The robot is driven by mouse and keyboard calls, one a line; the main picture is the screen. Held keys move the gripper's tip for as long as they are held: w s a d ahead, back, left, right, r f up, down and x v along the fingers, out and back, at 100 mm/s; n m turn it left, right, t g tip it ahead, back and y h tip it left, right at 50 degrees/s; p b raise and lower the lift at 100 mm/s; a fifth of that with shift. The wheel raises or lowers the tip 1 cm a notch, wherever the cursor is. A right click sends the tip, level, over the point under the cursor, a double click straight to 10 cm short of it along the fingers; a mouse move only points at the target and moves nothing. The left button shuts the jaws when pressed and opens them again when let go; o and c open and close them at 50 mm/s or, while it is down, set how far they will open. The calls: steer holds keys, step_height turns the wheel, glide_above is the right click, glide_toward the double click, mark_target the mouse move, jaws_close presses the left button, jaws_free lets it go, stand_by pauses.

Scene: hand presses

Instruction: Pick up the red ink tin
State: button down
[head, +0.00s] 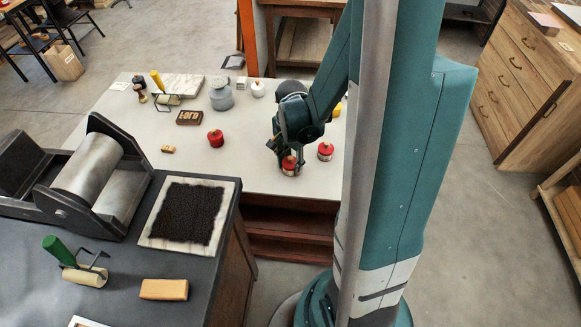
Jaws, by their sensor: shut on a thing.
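My gripper (289,165) points down near the front edge of the pale table and is shut on a small red-topped tin (289,161) with a paler band below. The fingers partly cover the tin, and I cannot tell whether it is clear of the tabletop. A second, similar red-topped tin (325,149) with a pale side stands just to the right, apart from the gripper. A rounder, all-red object (215,139) with a small knob stands to the left.
The pale table (255,178) also holds a dark lettered block (189,117), a grey jar (221,97), a white pot (258,89) and a yellow-handled roller (162,90). A nearer dark bench carries a press (90,180), a black-inked slab (187,213) and a green-handled roller (75,263).

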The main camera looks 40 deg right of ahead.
steer(key=shift+r, duration=0.1)
stand_by(0.3)
steer(key=shift+r+p, duration=1.25)
steer(key=shift+r, duration=3.65)
steer(key=shift+r, duration=0.1)
